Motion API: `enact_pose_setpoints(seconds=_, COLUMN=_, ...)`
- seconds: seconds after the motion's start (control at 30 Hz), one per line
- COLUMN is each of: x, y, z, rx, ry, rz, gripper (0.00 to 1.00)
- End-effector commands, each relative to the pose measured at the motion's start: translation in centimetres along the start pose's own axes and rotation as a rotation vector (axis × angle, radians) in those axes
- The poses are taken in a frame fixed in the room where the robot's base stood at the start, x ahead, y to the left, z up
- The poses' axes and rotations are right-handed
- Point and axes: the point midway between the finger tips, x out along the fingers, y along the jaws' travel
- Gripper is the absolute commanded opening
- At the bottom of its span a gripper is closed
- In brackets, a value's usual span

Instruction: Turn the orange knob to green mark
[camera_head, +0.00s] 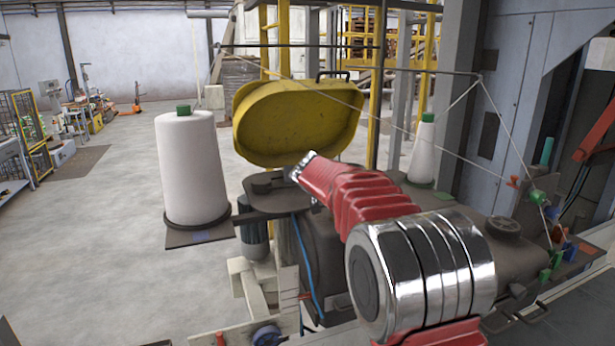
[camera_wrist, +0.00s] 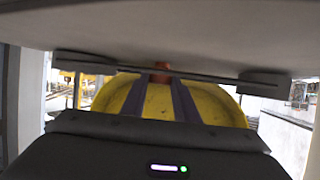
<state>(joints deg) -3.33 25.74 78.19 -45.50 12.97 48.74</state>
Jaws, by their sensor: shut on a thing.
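In the wrist view, the orange knob (camera_wrist: 161,66) shows as a small orange piece at the upper middle, partly hidden under a pale grey surface. My gripper (camera_wrist: 159,83) reaches up to it with two dark fingers, which are shut on it. In the head view, my gripper (camera_head: 302,168) is at the far end of my red and chrome arm, just below the yellow guard (camera_head: 290,122). The knob is hidden there. I cannot make out the green mark in either view.
A large white thread cone (camera_head: 192,165) stands left of the machine and a smaller cone (camera_head: 424,150) stands behind it. Thin threads run across to the right side, near small green guides (camera_head: 537,197).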

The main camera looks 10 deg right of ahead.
Motion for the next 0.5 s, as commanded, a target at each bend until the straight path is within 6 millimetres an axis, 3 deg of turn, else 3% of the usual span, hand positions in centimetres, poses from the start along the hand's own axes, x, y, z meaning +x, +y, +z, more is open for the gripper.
enact_pose_setpoints(seconds=0.43, x=0.09, y=-0.12, z=0.28, rx=-0.008, ry=0.0, rz=-0.017, gripper=0.05)
enact_pose_setpoints(seconds=0.47, x=0.08, y=-0.12, z=0.27, rx=-0.008, ry=0.0, rz=-0.017, gripper=0.28)
enact_pose_setpoints(seconds=0.5, x=0.08, y=-0.11, z=0.25, rx=-0.008, ry=0.001, rz=-0.017, gripper=0.31)
